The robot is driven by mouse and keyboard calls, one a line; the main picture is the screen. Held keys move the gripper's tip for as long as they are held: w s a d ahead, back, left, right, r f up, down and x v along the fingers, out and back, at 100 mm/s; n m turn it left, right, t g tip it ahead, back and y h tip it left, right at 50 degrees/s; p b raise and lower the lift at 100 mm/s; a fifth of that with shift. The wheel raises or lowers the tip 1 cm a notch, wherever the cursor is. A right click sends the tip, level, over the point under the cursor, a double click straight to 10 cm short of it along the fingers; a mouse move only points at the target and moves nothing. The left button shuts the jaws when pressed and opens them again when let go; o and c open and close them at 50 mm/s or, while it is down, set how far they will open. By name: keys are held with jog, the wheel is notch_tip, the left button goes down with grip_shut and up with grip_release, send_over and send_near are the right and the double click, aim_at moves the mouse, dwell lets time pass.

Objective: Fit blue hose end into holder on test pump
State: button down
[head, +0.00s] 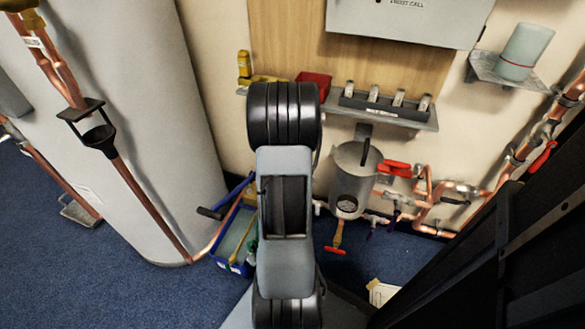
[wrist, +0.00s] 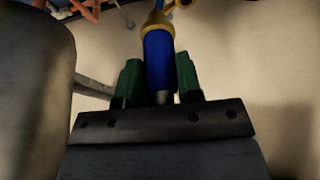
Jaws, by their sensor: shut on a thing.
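In the wrist view, my gripper (wrist: 160,78) has its two green fingers shut on the blue hose end (wrist: 158,52), a blue cylinder with a yellow-brass collar at its far end. In the head view my arm covers the middle, and neither the gripper nor the hose end can be made out. What looks like the test pump (head: 228,262), a blue open box with a blue lever and black grip, stands on the floor left of my arm, partly hidden by it. I cannot make out its holder.
A grey can with a gauge (head: 352,178) hangs right of my arm, beside copper pipes with red handles (head: 397,169). A shelf (head: 425,120) is above. A large pale cylinder (head: 140,110) stands left. In the wrist view a grey rounded body (wrist: 35,90) is close on the left.

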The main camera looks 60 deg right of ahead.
jog(key=shift+s+d+m, duration=0.4)
jog(key=shift+s+d, duration=0.15)
jog(key=w+a+b, duration=0.1)
jog(key=w+a, duration=0.7)
jog(key=w, duration=0.2)
notch_tip(320, 180, down, 23)
jog(key=b, duration=0.9)
jog(key=shift+f+b, duration=0.2)
jog(key=shift+b, duration=0.2)
dwell(0.3)
jog(key=shift+f, duration=0.1)
dwell(0.4)
jog(key=shift+s+a+f, duration=0.2)
jog(key=shift+a+f, duration=0.75)
jog(key=shift+f, duration=0.1)
jog(key=shift+a+f, duration=0.1)
jog(key=shift+a, duration=0.25)
dwell(0.3)
